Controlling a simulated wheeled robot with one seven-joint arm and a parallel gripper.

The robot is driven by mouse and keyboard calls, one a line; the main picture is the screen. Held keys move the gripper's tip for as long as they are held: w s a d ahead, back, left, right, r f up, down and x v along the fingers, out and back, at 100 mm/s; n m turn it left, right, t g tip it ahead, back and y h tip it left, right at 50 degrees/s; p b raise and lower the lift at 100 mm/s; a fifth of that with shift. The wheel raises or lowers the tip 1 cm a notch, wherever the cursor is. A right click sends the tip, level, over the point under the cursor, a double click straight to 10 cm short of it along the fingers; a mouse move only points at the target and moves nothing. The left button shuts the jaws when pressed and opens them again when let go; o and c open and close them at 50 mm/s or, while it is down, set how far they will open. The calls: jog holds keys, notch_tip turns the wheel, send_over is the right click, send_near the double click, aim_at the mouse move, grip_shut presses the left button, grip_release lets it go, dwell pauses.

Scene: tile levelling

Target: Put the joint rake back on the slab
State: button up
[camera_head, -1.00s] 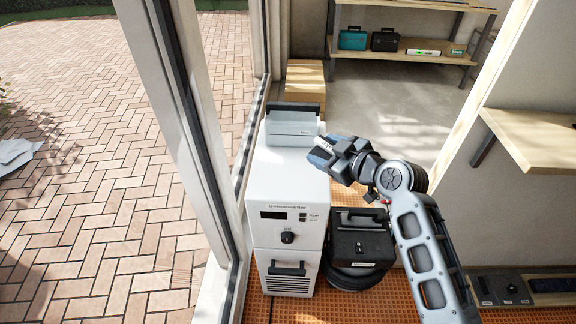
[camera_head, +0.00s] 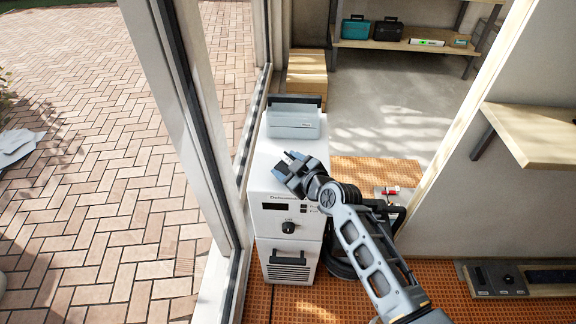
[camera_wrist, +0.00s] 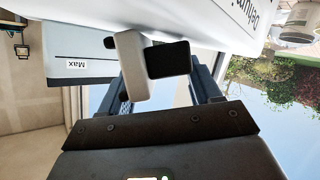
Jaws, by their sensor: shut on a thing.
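My gripper (camera_head: 288,165) is over the front part of the top of the white dehumidifier (camera_head: 262,178). In the wrist view its two dark blue fingers are closed on a pale grey piece with a black end, seemingly the joint rake (camera_wrist: 132,72). The rest of the rake is hidden by the fingers and the gripper body. In the head view the rake can hardly be made out among the fingertips. I cannot tell whether it touches the dehumidifier. I cannot clearly pick out the slab.
The window frame (camera_head: 190,120) rises close on the left. A small red and white item (camera_head: 390,190) lies behind my arm. A wooden shelf (camera_head: 530,135) juts out at the right. Orange matting (camera_head: 310,303) covers the floor.

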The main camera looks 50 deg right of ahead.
jog(key=shift+f, duration=0.2)
jog(key=o, duration=1.2)
jog(key=shift+r, duration=0.1)
jog(key=shift+o, duration=0.2)
